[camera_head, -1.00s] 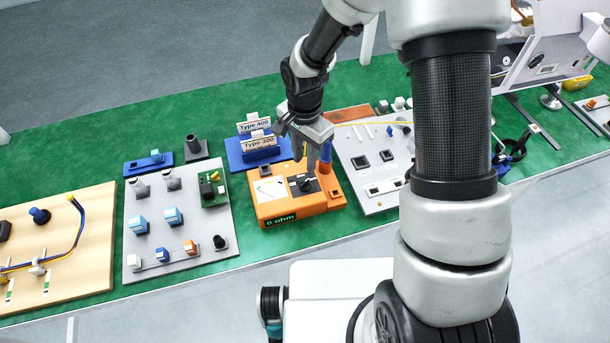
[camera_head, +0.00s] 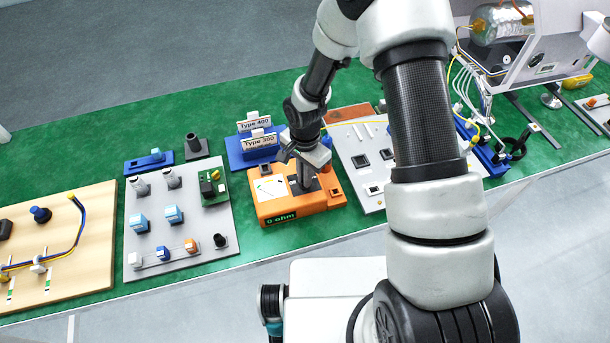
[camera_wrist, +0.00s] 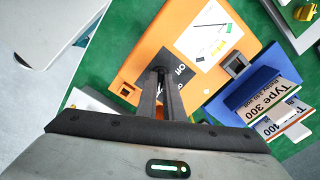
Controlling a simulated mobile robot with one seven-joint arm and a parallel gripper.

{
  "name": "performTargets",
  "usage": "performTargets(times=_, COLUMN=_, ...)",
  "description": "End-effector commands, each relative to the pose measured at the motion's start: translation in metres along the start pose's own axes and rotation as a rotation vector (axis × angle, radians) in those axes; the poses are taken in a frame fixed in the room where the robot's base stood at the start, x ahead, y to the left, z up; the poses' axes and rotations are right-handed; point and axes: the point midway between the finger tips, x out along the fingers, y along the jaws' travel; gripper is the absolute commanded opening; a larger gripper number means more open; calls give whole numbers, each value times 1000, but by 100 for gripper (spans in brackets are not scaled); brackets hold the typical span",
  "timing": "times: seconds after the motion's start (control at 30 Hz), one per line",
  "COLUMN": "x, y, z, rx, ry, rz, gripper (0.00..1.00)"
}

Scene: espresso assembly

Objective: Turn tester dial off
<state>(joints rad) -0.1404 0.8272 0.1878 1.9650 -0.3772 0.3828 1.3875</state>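The orange tester (camera_head: 285,212) lies on the green bench mat, with a white meter face, a dark dial panel and a green "0 ohm" readout. It also shows in the wrist view (camera_wrist: 150,48). My gripper (camera_head: 305,188) points straight down at the dark panel. In the wrist view my gripper (camera_wrist: 160,74) has its two fingers close together at the tester dial (camera_wrist: 159,69), beside the "Off" label. They look shut on the dial, which they mostly hide.
A blue stand (camera_head: 238,158) with "Type 400" and "Type 300" cards is behind the tester. A grey board (camera_head: 150,210) with blue parts is to the left. Another grey board (camera_head: 358,170) is close on the right.

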Motion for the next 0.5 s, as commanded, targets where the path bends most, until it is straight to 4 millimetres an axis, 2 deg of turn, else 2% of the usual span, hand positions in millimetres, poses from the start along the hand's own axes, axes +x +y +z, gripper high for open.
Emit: performTargets(times=0.5, x=1, y=0, z=0, rx=-72, ry=0, rz=-1, gripper=0)
